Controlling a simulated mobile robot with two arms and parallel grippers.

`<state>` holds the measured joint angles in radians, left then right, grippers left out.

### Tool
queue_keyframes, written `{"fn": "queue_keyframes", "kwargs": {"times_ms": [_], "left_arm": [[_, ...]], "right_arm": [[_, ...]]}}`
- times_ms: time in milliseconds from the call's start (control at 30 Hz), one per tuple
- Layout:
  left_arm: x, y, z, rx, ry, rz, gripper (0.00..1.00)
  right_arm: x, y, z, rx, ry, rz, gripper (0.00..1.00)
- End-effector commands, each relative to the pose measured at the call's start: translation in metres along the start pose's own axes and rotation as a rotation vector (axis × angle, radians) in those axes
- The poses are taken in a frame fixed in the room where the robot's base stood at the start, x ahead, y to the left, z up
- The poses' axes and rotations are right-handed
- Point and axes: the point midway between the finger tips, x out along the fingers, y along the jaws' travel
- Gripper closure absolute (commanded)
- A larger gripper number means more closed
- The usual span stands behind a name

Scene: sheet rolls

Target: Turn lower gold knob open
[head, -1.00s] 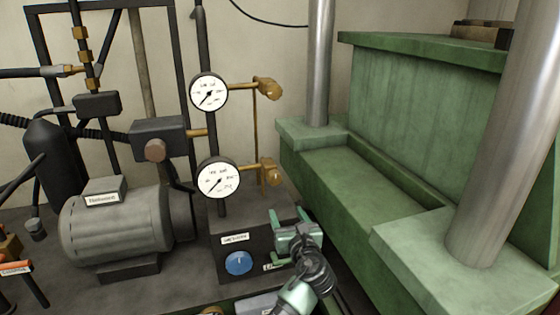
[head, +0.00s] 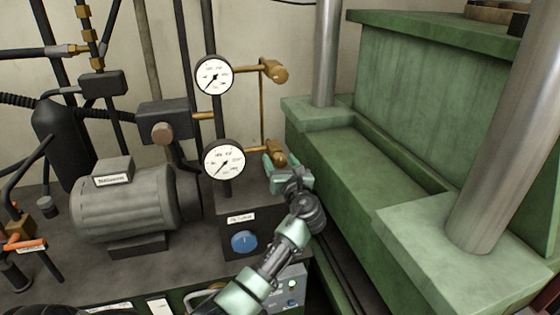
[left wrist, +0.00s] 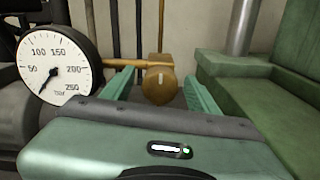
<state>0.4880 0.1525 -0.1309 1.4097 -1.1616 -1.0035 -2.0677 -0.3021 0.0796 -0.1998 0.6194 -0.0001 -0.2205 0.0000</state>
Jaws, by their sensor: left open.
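The lower gold knob (head: 278,152) sits at the end of a brass pipe to the right of the lower pressure gauge (head: 224,160). In the left wrist view the knob (left wrist: 160,84) shows face-on with a pale upright mark. My left gripper (head: 275,163) is at the lower knob in the head view. In the left wrist view its green fingers (left wrist: 158,88) are open, one on each side of the knob, with visible gaps. The knob's lower part is near the gripper's body. My right gripper is not in view.
An upper gold knob (head: 274,71) and upper gauge (head: 214,75) are above. A black box with a blue knob (head: 244,242) is below. A grey motor (head: 130,203) is left. A green press with steel columns (head: 325,55) stands right.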

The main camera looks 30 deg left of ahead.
Motion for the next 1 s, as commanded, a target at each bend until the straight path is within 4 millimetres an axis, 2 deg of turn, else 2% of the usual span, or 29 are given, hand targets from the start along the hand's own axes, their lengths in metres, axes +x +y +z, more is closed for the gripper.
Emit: {"fn": "queue_keyframes", "kwargs": {"times_ms": [100,300,667,1000], "left_arm": [[0.0,0.0,0.0,0.0,0.0,0.0,0.43],[0.0,0.0,0.0,0.0,0.0,0.0,0.99],[0.0,0.0,-0.001,-0.05,0.0,0.0,1.0],[0.0,-0.001,-0.003,-0.289,0.0,0.0,1.0]], "right_arm": [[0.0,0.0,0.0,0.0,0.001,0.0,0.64],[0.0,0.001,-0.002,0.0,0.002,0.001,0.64],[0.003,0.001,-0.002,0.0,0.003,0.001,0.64],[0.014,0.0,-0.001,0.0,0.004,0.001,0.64]]}}
